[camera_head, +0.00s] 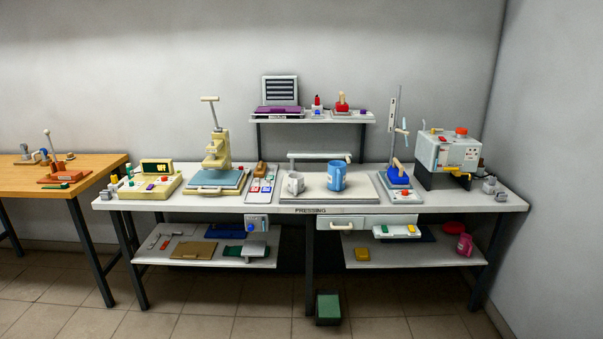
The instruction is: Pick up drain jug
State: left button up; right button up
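I cannot tell for sure which vessel is the drain jug. A blue jug-like vessel (336,177) with a handle stands upright on the grey mat in the middle of the long white bench. A smaller grey-white mug (293,185) stands to its left, apart from it. A small pink jug-like vessel (465,244) is on the right lower shelf, near its right end. Neither of my grippers shows in the head view, and nothing is seen holding these vessels.
The white bench (250,204) holds a cream press (217,150) at left, a blue-based stand (398,178) and a grey boxy machine (445,152) at right. A raised shelf (275,119) is behind. A dark green-topped bin (328,307) stands on the floor.

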aim_at(296, 180)
jog(key=i+u, duration=0.25)
jog(key=i, duration=0.2)
jog(key=i+u, duration=0.25)
jog(key=i, duration=0.15)
jog(key=i+l+u, duration=0.2)
jog(key=i, duration=0.25)
jog(key=i+l+u, duration=0.25)
jog(key=i, duration=0.15)
jog(key=i+j+u, duration=0.25)
jog(key=u, duration=0.2)
jog(key=i+j+u, duration=0.1)
jog(key=i+u, duration=0.25)
jog(key=u, duration=0.15)
jog(key=i+u, duration=0.3)
jog(key=u, duration=0.15)
jog(key=i+l+u, duration=0.1)
jog(key=i+u, duration=0.2)
jog(key=u, duration=0.2)
jog(key=i+z, duration=0.15)
jog(key=z, duration=0.25)
jog(key=i+j+z, duration=0.1)
jog(key=z, duration=0.3)
jog(key=i+j+z, duration=0.2)
jog(key=z, duration=0.2)
